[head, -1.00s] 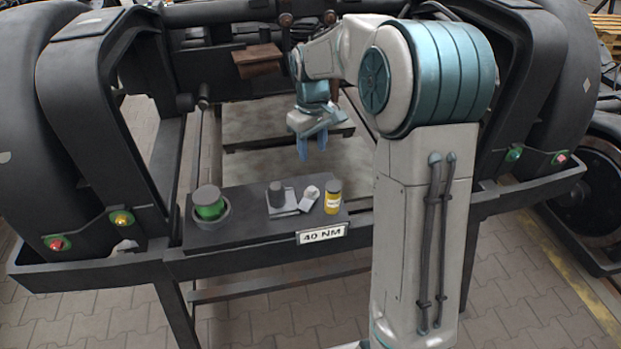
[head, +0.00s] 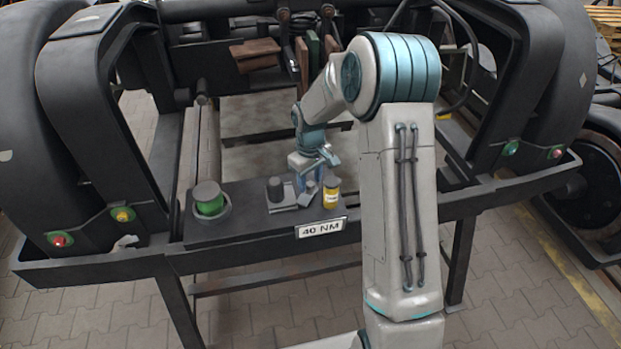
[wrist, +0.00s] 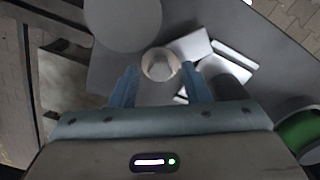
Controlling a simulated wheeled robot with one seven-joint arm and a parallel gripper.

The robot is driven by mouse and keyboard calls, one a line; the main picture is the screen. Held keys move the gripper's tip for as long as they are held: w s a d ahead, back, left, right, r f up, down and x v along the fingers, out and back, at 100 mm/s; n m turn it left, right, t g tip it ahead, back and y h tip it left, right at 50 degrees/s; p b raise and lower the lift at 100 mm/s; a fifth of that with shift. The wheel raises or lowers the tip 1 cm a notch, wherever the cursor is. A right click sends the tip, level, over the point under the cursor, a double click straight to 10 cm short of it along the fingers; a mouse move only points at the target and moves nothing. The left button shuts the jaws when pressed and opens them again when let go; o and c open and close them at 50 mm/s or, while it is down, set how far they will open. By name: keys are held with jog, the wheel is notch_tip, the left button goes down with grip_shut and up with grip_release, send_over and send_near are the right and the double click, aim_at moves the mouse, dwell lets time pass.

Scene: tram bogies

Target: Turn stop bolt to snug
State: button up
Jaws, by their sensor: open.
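I cannot tell for sure which part is the stop bolt. My gripper (head: 311,186) is low over the black shelf in the head view, at a small grey tilted piece (head: 308,195). In the wrist view my two blue fingers (wrist: 161,88) are apart, one on each side of a grey piece with a round pale end (wrist: 158,64). I cannot tell whether they touch it. A yellow jar (head: 332,194) stands just right of my gripper. A dark knob on a grey block (head: 278,190) stands to its left. The fingers partly hide the small piece.
A 40 NM plate (head: 321,228) is on the shelf's front. Red (head: 58,241) and yellow (head: 123,215) buttons are on the left frame, green (head: 511,148) on the right. Brown blocks (head: 255,54) hang behind.

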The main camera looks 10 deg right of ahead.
jog(key=shift+f, duration=0.25)
grip_shut()
jog(key=shift+m+b, duration=0.35)
jog(key=shift+m, duration=0.05)
jog(key=shift+f+m+b, duration=0.1)
jog(key=shift+m+b, duration=0.6)
jog(key=shift+m, duration=0.2)
jog(key=shift+m+b, duration=0.8)
jog(key=shift+m, duration=1.1)
